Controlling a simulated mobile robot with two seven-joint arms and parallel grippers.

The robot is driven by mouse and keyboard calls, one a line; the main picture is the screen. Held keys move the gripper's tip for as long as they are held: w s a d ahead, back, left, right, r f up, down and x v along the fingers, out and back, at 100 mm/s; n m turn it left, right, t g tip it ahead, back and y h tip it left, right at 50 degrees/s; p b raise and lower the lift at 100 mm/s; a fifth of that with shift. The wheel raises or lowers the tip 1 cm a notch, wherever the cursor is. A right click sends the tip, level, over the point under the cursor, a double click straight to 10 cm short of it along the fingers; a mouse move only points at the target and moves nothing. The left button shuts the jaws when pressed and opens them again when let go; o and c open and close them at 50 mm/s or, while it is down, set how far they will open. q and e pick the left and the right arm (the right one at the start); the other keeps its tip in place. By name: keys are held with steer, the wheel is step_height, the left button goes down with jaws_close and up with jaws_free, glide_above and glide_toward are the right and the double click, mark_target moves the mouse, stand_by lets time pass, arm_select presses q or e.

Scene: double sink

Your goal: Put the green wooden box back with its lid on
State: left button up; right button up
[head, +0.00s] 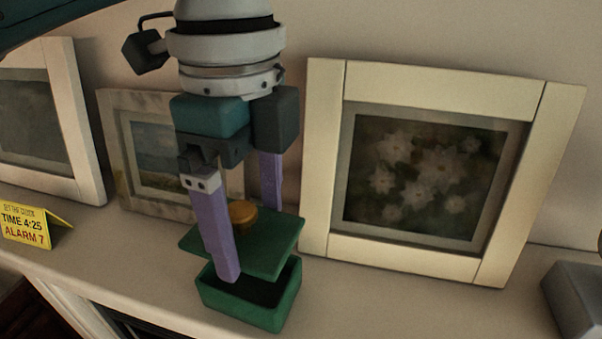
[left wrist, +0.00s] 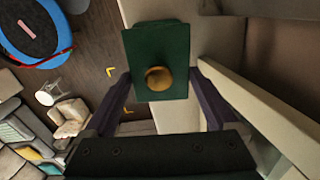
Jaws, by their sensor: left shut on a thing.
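The green wooden box (head: 250,311) stands open at the top on the pale shelf, its inside dark. Its flat green lid (head: 275,247), with a round orange-brown knob (head: 242,214), is just above the box, and a gap shows between them. My left gripper (head: 250,240) points down and is shut on the lid, one finger at its near edge and one at its far side. My right gripper is not in view.
A large cream-framed flower picture (head: 322,160) leans right of the box. A smaller framed picture (head: 117,150) is behind my gripper, another frame (head: 88,130) far left. A yellow sign (head: 30,229) stands left, a grey block (head: 578,295) far right. The shelf's front edge is close to the box.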

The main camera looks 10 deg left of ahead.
mark_target(253, 232)
arm_select(q)
step_height(253, 232, down, 4)
steer(key=shift+r+p, duration=0.2)
steer(key=shift+p, duration=0.45)
steer(key=shift+f, duration=0.5)
steer(key=shift+f, duration=0.1)
steer(key=shift+f, duration=0.1)
steer(key=o, duration=1)
steer(key=shift+o, duration=0.2)
